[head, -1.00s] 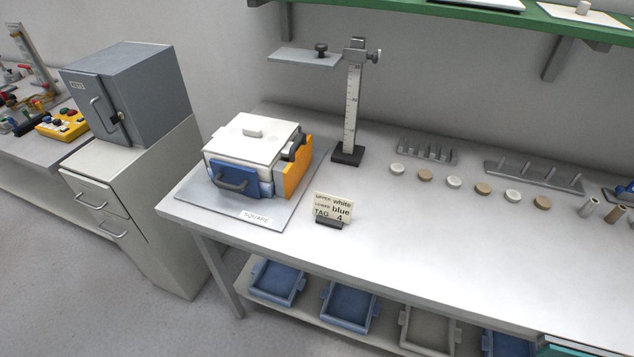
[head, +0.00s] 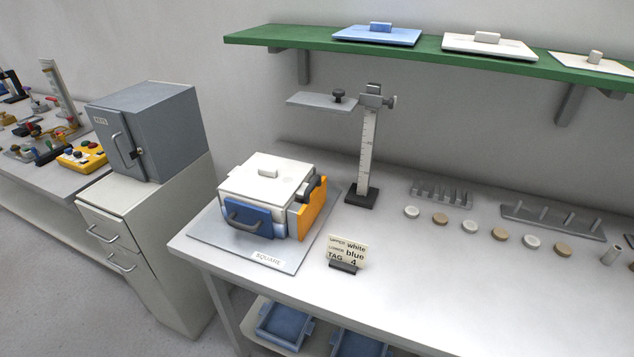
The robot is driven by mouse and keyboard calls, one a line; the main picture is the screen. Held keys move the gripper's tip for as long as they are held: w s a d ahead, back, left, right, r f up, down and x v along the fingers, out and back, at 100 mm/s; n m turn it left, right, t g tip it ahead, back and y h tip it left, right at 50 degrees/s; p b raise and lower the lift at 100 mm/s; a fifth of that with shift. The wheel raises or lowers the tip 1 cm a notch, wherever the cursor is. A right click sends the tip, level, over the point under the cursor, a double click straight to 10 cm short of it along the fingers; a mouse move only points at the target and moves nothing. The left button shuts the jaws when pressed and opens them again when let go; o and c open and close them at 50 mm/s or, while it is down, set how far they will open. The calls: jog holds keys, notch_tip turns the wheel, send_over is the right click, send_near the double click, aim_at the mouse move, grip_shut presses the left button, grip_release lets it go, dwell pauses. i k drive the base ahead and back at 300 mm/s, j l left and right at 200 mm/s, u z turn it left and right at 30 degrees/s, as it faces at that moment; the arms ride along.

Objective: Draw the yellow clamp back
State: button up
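The yellow clamp (head: 313,209) is an upright orange-yellow plate at the right side of a small box furnace (head: 262,185) on the bench. It stands against or very close to the furnace's side; I cannot tell if they touch. A dark knob or cylinder (head: 308,190) sits between the clamp's top and the furnace. My gripper is not in view.
A card (head: 346,250) reading upper white, lower blue, tag 4 stands right of the base plate. A height gauge (head: 367,150) stands behind. Several discs and racks lie to the right. A green shelf (head: 300,44) overhangs the back. The bench front (head: 430,300) is clear.

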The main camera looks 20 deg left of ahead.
aim_at(300, 217)
jog(key=i+j, duration=0.1)
jog(key=j, duration=1.5)
jog(key=i+j, duration=0.15)
jog(key=j, duration=0.65)
jog(key=i+z, duration=0.05)
